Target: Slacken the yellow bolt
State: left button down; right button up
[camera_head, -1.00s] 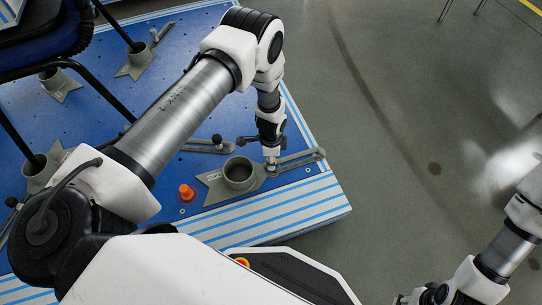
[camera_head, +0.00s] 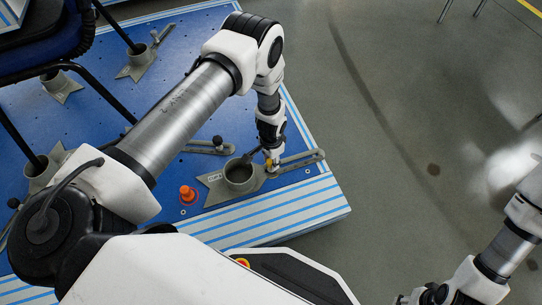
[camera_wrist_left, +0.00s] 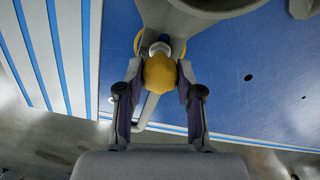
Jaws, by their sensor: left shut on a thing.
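The yellow bolt (camera_wrist_left: 160,72) is a rounded yellow knob with a pale shank, in the middle of the left wrist view. In the head view only a small yellow patch of it (camera_head: 269,163) shows at my left gripper (camera_head: 272,167). In the left wrist view my left gripper (camera_wrist_left: 159,82) is shut on the bolt, one finger on each side. The bolt is at the grey clamp bracket (camera_head: 213,189) with a round cup. My right gripper (camera_head: 405,299) is only partly in view at the bottom edge, and its jaws cannot be made out.
The bracket sits near the edge of a blue platform (camera_head: 165,80) with white and blue striped sides. An orange knob (camera_head: 187,194) stands left of the cup. Chair legs (camera_head: 103,93) rise from other brackets at left. Grey floor at right is open.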

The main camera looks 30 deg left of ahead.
pick_arm(q)
jog(key=shift+n, duration=0.5)
jog(key=n, duration=0.4)
jog(key=c, duration=0.8)
grip_release()
jog(key=shift+o, duration=0.2)
jog(key=m, duration=0.4)
jog(key=m, duration=0.4)
